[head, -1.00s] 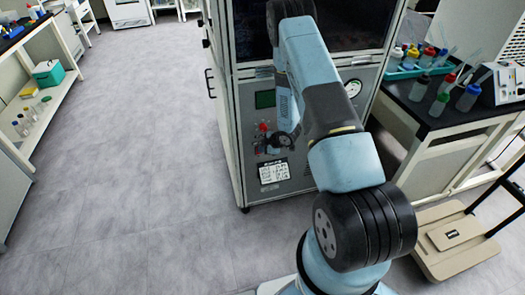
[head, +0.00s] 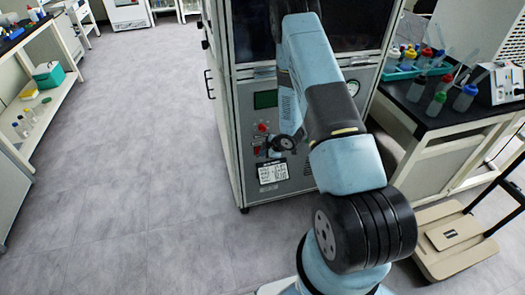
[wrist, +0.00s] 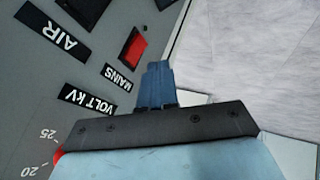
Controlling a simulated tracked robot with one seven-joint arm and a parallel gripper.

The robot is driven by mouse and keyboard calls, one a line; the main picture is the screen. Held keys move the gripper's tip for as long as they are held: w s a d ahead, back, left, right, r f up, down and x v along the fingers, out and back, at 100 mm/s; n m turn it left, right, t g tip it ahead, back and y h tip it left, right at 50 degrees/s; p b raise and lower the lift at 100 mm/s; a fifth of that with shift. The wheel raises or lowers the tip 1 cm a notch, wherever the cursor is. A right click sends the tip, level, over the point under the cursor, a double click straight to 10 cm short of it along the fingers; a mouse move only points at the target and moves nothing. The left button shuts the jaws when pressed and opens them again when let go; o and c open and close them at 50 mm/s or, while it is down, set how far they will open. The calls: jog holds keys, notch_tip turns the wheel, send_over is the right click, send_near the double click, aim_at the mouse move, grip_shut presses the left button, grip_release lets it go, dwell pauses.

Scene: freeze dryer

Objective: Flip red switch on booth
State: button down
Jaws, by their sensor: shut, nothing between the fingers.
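The red switch (wrist: 133,48) is a red rocker in a black frame on the booth's grey panel, beside the MAINS label (wrist: 118,77) in the wrist view. My gripper (wrist: 158,72) is shut and empty, its blue fingers pointing up the picture just right of and below the switch. Whether the fingertips touch the panel I cannot tell. In the head view the booth (head: 235,130) stands in the middle, with my arm hiding part of its front. Small red parts (head: 263,128) show on its panel there; I cannot tell which is the switch.
AIR (wrist: 52,25) and VOLT KV (wrist: 87,98) labels lie left of the switch. A black bench (head: 440,110) with bottles stands right of the booth. A flat trolley (head: 455,240) is at the lower right. The floor (head: 120,190) to the left is clear.

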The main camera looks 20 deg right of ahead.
jog(key=w+r+v, duration=0.1)
jog(key=v, duration=0.9)
jog(key=shift+w, duration=0.35)
jog(key=shift+d+f, duration=0.1)
jog(key=s, duration=0.9)
dwell(0.5)
jog(key=d+r+m+h, duration=0.2)
jog(key=r+m+h, duration=0.15)
jog(key=r, duration=1.15)
jog(key=d+r+m+h, duration=0.25)
jog(key=r+m, duration=0.25)
jog(key=r, duration=0.9)
jog(key=s+a+r+m, duration=0.4)
jog(key=s+r, duration=0.6)
jog(key=s, duration=0.2)
jog(key=s+a+r+m+y, duration=0.1)
jog(key=s+a+r+m, duration=0.3)
jog(key=s+r, duration=0.5)
jog(key=s, duration=0.3)
jog(key=shift+a+r, duration=0.2)
jog(key=shift+r, duration=0.15)
